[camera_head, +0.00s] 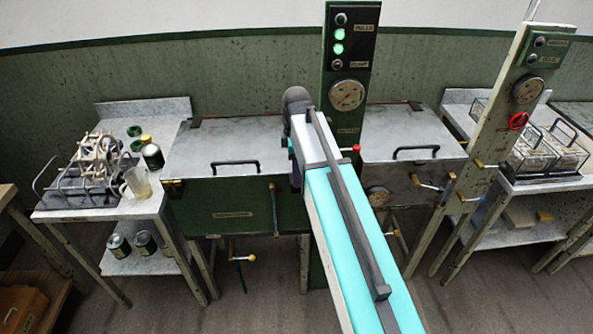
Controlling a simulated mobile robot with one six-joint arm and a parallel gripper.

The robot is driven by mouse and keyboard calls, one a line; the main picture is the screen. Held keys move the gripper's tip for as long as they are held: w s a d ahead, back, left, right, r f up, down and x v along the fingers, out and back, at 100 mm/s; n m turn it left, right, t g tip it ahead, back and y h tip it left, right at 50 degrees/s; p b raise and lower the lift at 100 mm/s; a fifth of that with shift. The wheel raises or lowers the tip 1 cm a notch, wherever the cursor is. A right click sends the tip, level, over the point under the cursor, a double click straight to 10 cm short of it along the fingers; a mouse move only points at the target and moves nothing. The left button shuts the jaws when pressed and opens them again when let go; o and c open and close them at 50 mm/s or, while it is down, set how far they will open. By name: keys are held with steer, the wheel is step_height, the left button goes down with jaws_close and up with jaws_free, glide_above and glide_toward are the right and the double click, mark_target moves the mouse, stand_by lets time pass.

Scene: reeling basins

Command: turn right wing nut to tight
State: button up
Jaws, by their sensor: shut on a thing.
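My arm crosses the middle of the head camera view, from the bottom edge up to a dark joint in front of the left basin's right end. My gripper is hidden behind it. I cannot make out the right wing nut; the left basin's front right corner is covered by my arm. A small brass-coloured fitting (173,186) shows at that basin's front left corner. The left basin (232,213) is a green box under a closed grey lid (222,150) with a dark handle.
A control post (345,60) with green lamps and a gauge stands behind my arm. A second lidded basin (405,140) is to its right, then another post (522,75). A left table (175,108) holds racks, a jug and jars. A right table holds wire baskets (545,150).

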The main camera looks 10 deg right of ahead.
steer(key=m, duration=0.8)
steer(key=shift+m+p, duration=0.3)
steer(key=shift+p, duration=0.1)
steer(key=m, duration=0.4)
steer(key=shift+m, duration=2.2)
steer(key=o, duration=1)
steer(key=shift+o, duration=0.2)
steer(key=shift+r, duration=0.1)
